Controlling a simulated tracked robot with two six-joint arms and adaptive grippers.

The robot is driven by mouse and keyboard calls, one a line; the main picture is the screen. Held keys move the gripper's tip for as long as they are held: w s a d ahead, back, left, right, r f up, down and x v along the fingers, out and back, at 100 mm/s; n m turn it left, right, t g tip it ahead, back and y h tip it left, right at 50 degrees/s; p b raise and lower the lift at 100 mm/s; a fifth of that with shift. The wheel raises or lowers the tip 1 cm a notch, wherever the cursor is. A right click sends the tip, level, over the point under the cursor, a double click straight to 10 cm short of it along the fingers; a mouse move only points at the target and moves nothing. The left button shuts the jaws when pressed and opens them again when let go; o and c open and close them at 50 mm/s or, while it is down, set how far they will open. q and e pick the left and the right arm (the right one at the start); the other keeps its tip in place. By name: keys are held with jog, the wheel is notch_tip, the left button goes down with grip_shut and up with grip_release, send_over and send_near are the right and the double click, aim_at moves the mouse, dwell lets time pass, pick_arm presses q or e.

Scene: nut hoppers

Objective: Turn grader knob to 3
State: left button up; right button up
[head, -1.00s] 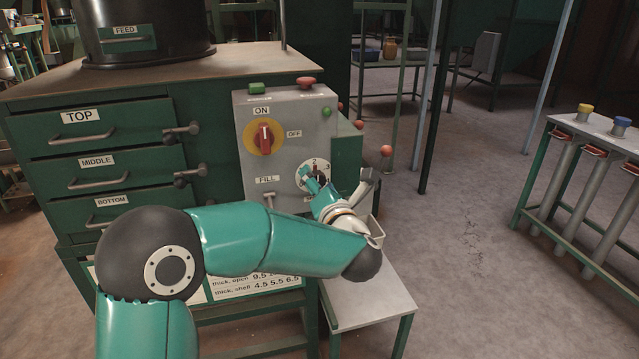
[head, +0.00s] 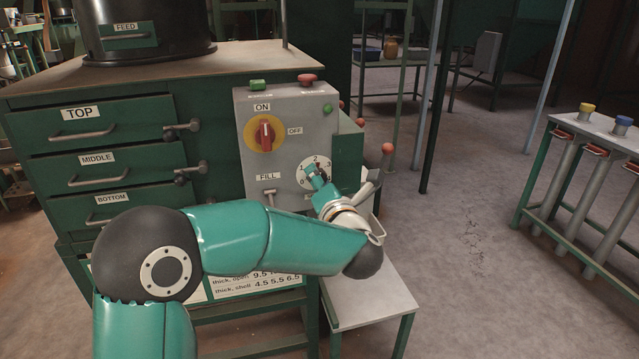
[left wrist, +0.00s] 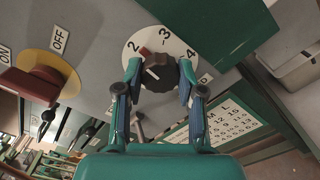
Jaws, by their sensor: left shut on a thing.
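The grader knob is a dark round knob (left wrist: 160,74) on a white numbered dial (left wrist: 139,61) in the left wrist view. Its red mark sits near the 2, slightly toward the 3. The dial (head: 326,165) also shows in the head view, low on the grey control panel (head: 287,110), with the knob mostly hidden by my gripper. My left gripper (head: 317,176) is shut on the knob, one finger on each side of it in the left wrist view (left wrist: 159,82). My right gripper is not in view.
The red and yellow ON/OFF switch (head: 265,134) and the FILL lever (head: 269,197) are on the same panel, left of the dial. A low side table (head: 370,298) stands below. A grey bin (left wrist: 297,62) is beside the panel. Open floor lies to the right.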

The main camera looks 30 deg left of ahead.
pick_arm(q)
jog(key=shift+d+f+m+p, duration=0.1)
jog(key=shift+f+m+p, duration=0.1)
jog(key=shift+m, duration=2.3)
jog(key=shift+f+m+p, duration=0.1)
jog(key=shift+m+p, duration=0.1)
jog(key=shift+m, duration=2.3)
jog(key=o, duration=1.1)
jog(key=shift+o, duration=0.2)
jog(key=shift+r, duration=0.1)
jog(key=v, duration=1.2)
